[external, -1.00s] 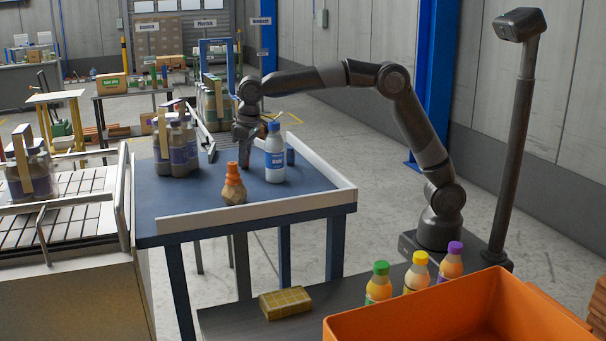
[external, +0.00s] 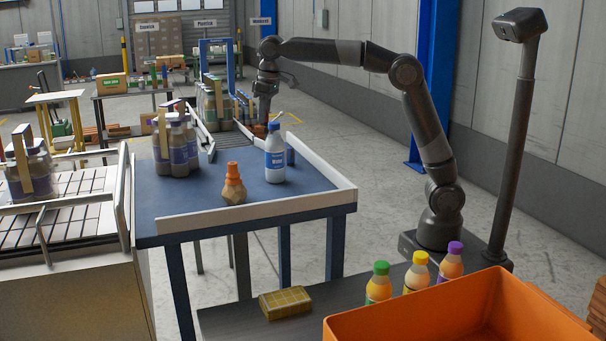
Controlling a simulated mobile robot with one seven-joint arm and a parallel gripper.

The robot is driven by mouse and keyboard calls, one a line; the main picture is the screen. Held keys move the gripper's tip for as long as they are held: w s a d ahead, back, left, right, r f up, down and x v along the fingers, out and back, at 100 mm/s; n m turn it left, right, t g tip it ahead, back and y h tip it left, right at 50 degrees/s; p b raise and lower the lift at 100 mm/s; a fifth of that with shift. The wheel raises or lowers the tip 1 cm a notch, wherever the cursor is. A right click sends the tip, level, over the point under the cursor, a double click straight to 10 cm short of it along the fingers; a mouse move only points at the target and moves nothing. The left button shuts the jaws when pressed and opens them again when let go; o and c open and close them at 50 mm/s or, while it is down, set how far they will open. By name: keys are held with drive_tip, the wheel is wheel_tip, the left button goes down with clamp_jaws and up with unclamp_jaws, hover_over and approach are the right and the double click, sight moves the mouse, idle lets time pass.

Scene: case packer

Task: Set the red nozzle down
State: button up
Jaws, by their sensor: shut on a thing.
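My gripper (external: 262,112) points down over the far edge of the blue-topped table (external: 200,203), just behind the white bottle. A small orange-red piece (external: 258,130) shows at its fingertips and appears to be the red nozzle. The jaws are shut on it. It is small and partly hidden, so I cannot tell whether it touches the surface beneath.
A white bottle with a blue label (external: 275,158) stands close in front of my gripper. A tan faceted bottle with an orange top (external: 233,185) stands nearer the front. Bundled dark bottles (external: 178,150) stand at left. A white rim (external: 262,207) edges the table.

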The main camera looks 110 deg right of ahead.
drive_tip(key=s+a+n+y, duration=0.1)
drive_tip(key=s+a+n, duration=0.25)
drive_tip(key=a, duration=0.75)
drive_tip(key=s+a+n, duration=0.3)
drive_tip(key=s+a, duration=0.2)
drive_tip(key=a, duration=0.5)
drive_tip(key=w+a+f, duration=0.1)
drive_tip(key=a+f, duration=0.1)
drive_tip(key=a, duration=0.1)
drive_tip(key=w+a+f, duration=0.2)
drive_tip(key=a, duration=0.2)
drive_tip(key=w+a+f, duration=0.2)
drive_tip(key=a, duration=0.1)
drive_tip(key=shift+a+f, duration=0.2)
drive_tip(key=shift+f, duration=0.1)
drive_tip(key=shift+a+f, duration=0.1)
drive_tip(key=shift+f, duration=1.95)
drive_tip(key=shift+f, duration=0.15)
drive_tip(key=o, duration=1)
